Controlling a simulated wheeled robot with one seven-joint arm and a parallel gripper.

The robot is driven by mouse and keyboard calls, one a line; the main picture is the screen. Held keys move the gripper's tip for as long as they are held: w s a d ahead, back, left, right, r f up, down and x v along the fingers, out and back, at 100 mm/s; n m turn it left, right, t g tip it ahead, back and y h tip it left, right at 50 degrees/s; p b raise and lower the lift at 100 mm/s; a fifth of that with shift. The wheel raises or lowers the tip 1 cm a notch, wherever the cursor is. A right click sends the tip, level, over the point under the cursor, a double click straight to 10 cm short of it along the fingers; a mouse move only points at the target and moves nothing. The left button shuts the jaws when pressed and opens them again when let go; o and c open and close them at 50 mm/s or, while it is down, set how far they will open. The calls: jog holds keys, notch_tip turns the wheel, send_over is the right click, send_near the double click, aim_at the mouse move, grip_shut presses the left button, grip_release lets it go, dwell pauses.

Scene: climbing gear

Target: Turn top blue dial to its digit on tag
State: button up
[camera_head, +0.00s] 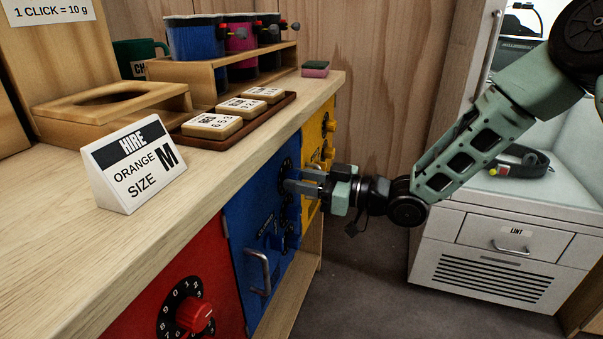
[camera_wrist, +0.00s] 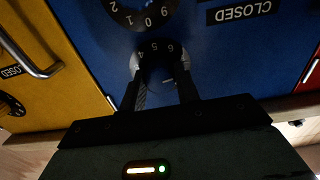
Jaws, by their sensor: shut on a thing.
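The blue locker door (camera_head: 240,217) is on the counter front, between red and yellow doors. My gripper (camera_head: 290,187) reaches it from the right at its upper dial (camera_head: 286,164). In the wrist view, which is upside down, my gripper (camera_wrist: 160,78) is shut on the knob of the top blue dial (camera_wrist: 155,46). Digits 4, 5 and 6 show on its rim; the rest of the dial is hidden by the fingers. A lower blue dial (camera_wrist: 143,14) shows beyond. Number tags (camera_head: 212,125) lie in a brown tray on the counter; their small print is hard to read.
A bar handle (camera_head: 258,272) is on the blue door. The red door's dial (camera_head: 184,308) is nearer, and the yellow door (camera_head: 316,134) is beyond. The wooden counter edge (camera_head: 190,233) runs just above. Open floor lies right of the doors, before a white cabinet (camera_head: 505,240).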

jog(key=m+p, duration=0.6)
jog(key=shift+r+p, duration=0.2)
jog(key=shift+p, duration=0.1)
jog(key=m+p, duration=0.2)
jog(key=m, duration=0.1)
jog(key=shift+s+m, duration=0.1)
jog(key=shift+m, duration=0.3)
jog(key=shift+f+m+p, duration=0.15)
jog(key=shift+m+p, duration=0.8)
jog(key=shift+m, duration=0.45)
jog(key=o, duration=1)
jog(key=shift+c, duration=0.2)
jog(key=v, duration=1.7)
jog(key=shift+d, duration=0.25)
